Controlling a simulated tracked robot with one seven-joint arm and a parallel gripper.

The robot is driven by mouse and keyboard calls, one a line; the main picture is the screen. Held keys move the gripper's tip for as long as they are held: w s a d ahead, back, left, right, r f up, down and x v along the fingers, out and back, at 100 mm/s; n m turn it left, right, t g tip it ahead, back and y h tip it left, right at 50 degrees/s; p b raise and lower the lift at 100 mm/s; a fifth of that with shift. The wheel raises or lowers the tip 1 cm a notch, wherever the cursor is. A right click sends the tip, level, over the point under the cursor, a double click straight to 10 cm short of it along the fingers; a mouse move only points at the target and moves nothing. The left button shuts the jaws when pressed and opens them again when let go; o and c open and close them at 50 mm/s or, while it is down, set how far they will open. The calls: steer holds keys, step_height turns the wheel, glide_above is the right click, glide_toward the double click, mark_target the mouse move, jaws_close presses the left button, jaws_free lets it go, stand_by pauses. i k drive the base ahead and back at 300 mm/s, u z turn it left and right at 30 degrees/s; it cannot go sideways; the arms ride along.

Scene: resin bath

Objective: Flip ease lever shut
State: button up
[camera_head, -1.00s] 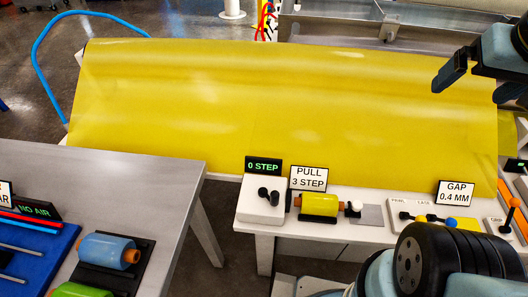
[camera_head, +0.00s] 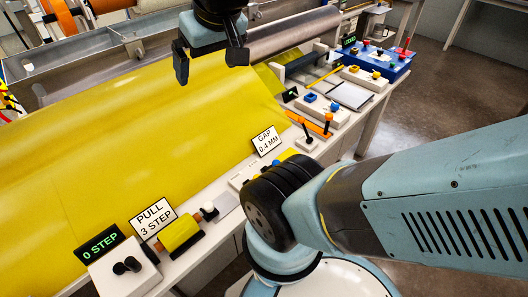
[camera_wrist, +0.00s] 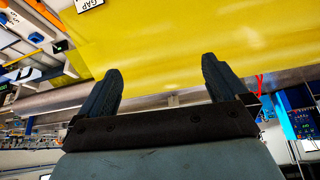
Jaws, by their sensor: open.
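The ease lever cannot be made out for certain. A white control panel (camera_head: 240,178) lies on the bench below the GAP sign (camera_head: 267,142), and my arm hides most of it. My gripper (camera_head: 209,56) is open and empty, high over the yellow sheet (camera_head: 100,145), apart from the bench controls. In the wrist view its two dark fingers (camera_wrist: 162,70) are spread, with the sheet behind them.
The PULL 3 STEP sign (camera_head: 154,218), a yellow roller (camera_head: 180,235) and the 0 STEP display (camera_head: 100,244) stand at the bench's near left. Blue boxes with knobs (camera_head: 378,65) stand at its far right. Open floor (camera_head: 440,90) lies beyond.

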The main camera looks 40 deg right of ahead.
mark_target(276, 162)
steer(key=z, duration=0.5)
steer(key=k, duration=1.7)
steer(key=u, duration=0.55)
steer(key=i, duration=1)
